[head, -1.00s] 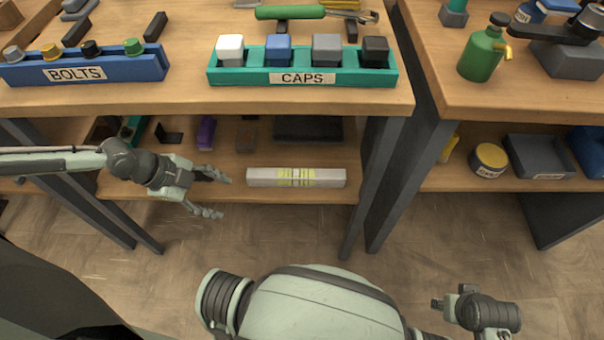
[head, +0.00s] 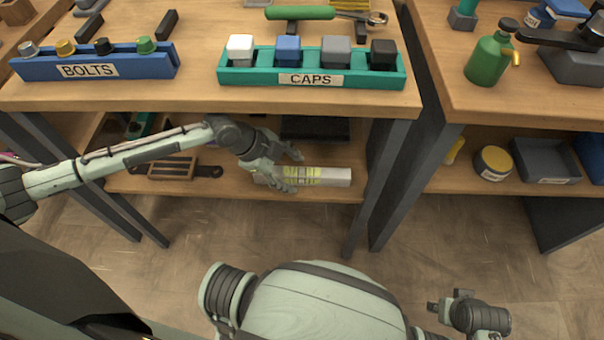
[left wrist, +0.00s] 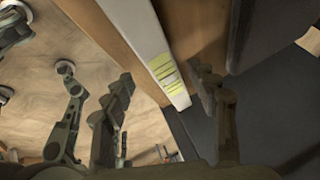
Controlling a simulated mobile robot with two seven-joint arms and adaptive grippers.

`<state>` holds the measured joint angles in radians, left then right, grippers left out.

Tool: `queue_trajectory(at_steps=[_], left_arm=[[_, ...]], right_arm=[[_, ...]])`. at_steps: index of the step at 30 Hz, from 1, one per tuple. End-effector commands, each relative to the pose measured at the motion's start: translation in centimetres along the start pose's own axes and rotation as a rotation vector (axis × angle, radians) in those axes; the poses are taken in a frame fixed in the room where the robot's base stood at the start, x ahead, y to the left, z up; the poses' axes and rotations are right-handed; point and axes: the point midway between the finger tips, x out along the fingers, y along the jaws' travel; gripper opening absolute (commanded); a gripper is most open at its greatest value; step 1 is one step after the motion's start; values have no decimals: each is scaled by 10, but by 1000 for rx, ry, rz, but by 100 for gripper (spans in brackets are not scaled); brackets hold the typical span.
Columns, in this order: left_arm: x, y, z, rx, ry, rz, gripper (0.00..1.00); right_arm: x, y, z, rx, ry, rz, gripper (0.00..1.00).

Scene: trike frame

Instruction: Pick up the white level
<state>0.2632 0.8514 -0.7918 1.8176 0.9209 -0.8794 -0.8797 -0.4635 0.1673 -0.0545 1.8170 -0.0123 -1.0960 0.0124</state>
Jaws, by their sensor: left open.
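The white level (head: 328,176) lies on the lower shelf under the left bench, near the shelf's front edge, with yellow-green markings at its middle. My left gripper (head: 291,166) is open at the level's left part and hides some of it. In the left wrist view the level (left wrist: 150,40) runs between the two spread fingers of the left gripper (left wrist: 165,120), beyond their tips; I cannot tell whether they touch it. My right arm shows at the bottom right of the head view, but its fingers are not clear.
The bench top above holds a teal caps tray (head: 310,78) and a blue bolts tray (head: 95,65). A dark bench leg (head: 372,190) stands right of the level.

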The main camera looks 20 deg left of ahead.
Motion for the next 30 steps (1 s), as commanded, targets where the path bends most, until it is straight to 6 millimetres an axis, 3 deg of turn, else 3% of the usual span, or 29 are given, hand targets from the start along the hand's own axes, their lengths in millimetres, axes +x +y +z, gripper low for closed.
queue_trajectory(at_steps=[3, 13, 27, 30], left_arm=[[10, -7, -12, -1, 1, 1, 59], [19, -6, -9, 1, -1, 1, 59], [19, -5, -9, 1, -2, 1, 2], [19, -5, -8, 1, -2, 2, 0]], right_arm=[[2, 0, 2, 0, 0, -1, 40], [6, -1, 8, -1, -13, -2, 40], [4, -1, 5, -2, -6, -3, 40], [4, -1, 5, -2, -7, -3, 40]])
